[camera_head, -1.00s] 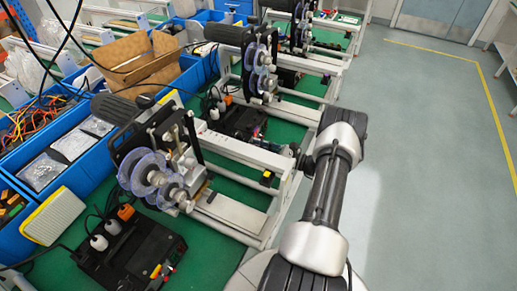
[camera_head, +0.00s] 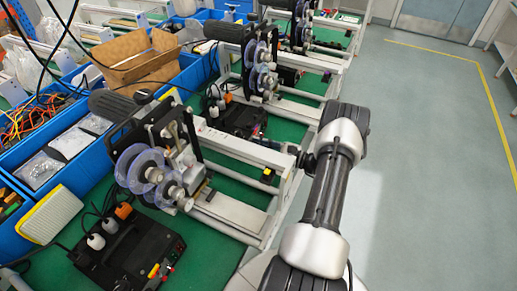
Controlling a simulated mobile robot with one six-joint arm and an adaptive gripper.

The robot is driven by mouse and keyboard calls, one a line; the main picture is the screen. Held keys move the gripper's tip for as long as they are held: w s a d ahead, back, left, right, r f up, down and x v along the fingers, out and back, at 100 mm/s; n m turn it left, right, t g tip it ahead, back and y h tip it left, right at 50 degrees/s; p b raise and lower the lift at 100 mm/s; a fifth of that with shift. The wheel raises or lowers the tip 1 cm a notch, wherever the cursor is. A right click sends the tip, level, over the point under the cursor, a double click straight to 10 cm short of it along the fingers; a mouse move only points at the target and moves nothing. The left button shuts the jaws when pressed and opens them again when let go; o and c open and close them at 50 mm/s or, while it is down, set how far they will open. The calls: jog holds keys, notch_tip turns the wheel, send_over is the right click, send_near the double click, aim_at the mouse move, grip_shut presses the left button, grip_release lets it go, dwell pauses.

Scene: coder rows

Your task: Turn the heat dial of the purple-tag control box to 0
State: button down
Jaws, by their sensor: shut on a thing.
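Black control boxes stand on the green bench mats, and one (camera_head: 240,117) sits in the middle row behind the white rail frame. My arm comes up from the lower right and bends left toward this box. My gripper (camera_head: 270,143) is small, dark and partly covered by the frame and wrist; it is shut at the box's front side, on what appears to be the heat dial. The dial, its pointer and its scale are too small and hidden to read. I cannot make out a purple tag on this box. A nearer control box (camera_head: 125,250) has orange and white plugs.
A white rail frame (camera_head: 250,150) stands close to my wrist. Clear reels (camera_head: 140,168) are mounted at the near left. Blue bins and a cardboard box (camera_head: 135,55) line the left. A further control box (camera_head: 288,77) stands behind. The grey floor (camera_head: 430,170) on the right is clear.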

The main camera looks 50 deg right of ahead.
jog(key=shift+n+b, duration=0.45)
jog(key=shift+n, duration=0.75)
jog(key=c, duration=1.3)
grip_release()
jog(key=shift+c, duration=0.2)
jog(key=v, duration=1.2)
jog(key=shift+a+r, duration=0.1)
